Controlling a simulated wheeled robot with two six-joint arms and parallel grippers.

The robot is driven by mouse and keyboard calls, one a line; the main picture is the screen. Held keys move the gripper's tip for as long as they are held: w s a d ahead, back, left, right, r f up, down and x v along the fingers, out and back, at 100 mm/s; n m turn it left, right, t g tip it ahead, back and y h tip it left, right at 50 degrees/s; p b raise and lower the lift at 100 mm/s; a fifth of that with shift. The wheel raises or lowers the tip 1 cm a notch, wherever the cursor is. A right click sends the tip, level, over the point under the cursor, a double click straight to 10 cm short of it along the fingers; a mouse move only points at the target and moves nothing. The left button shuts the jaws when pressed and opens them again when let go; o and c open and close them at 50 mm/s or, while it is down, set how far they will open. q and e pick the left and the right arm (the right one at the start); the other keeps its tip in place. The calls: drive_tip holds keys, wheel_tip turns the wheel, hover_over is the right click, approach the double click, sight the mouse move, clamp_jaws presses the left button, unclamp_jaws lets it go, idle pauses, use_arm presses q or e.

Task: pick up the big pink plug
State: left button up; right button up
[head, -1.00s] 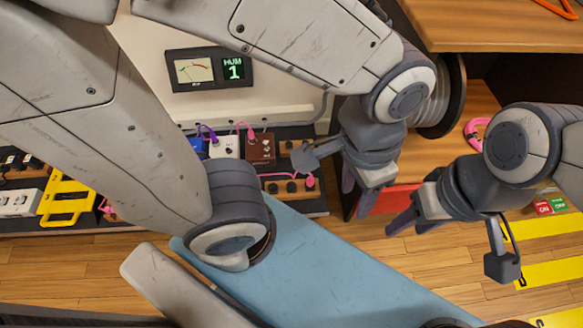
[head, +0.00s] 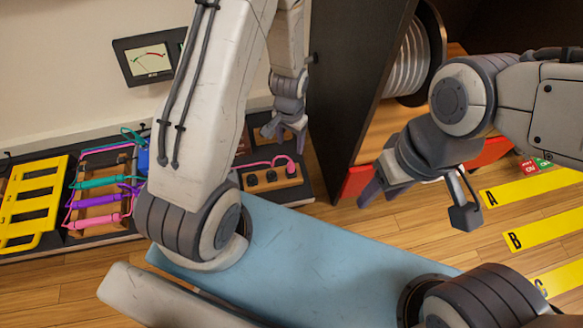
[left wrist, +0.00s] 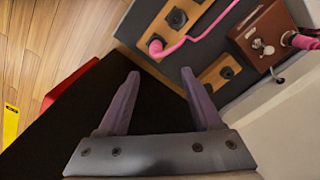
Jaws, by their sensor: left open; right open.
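A pink plug (head: 290,167) sits in the right end of a wooden socket strip (head: 262,180) on the black floor board in the head view. Its pink cable runs left. It also shows in the left wrist view (left wrist: 156,47), with the cable running up and right. My left gripper (head: 290,136) is open and empty, above and behind the strip in the head view; in the left wrist view its fingers (left wrist: 160,84) point toward the strip, apart from the plug. My right gripper (head: 378,190) is open and empty, near the wooden cabinet.
A brown box (left wrist: 262,38) has another pink plug (left wrist: 302,41) in its side. A yellow rack (head: 32,207) and several coloured cable plugs (head: 103,200) lie left. A dark cabinet panel (head: 355,80) stands close right of my left gripper.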

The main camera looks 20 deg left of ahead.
sight(291, 163)
use_arm(q)
wheel_tip(291, 163, down, 6)
drive_tip(key=b, duration=0.3)
drive_tip(key=shift+r, duration=0.1)
drive_tip(key=f+b, duration=0.2)
drive_tip(key=f, duration=0.1)
drive_tip(key=f+b, duration=0.2)
drive_tip(key=shift+s+d, duration=0.25)
drive_tip(key=shift+s, duration=0.15)
clamp_jaws()
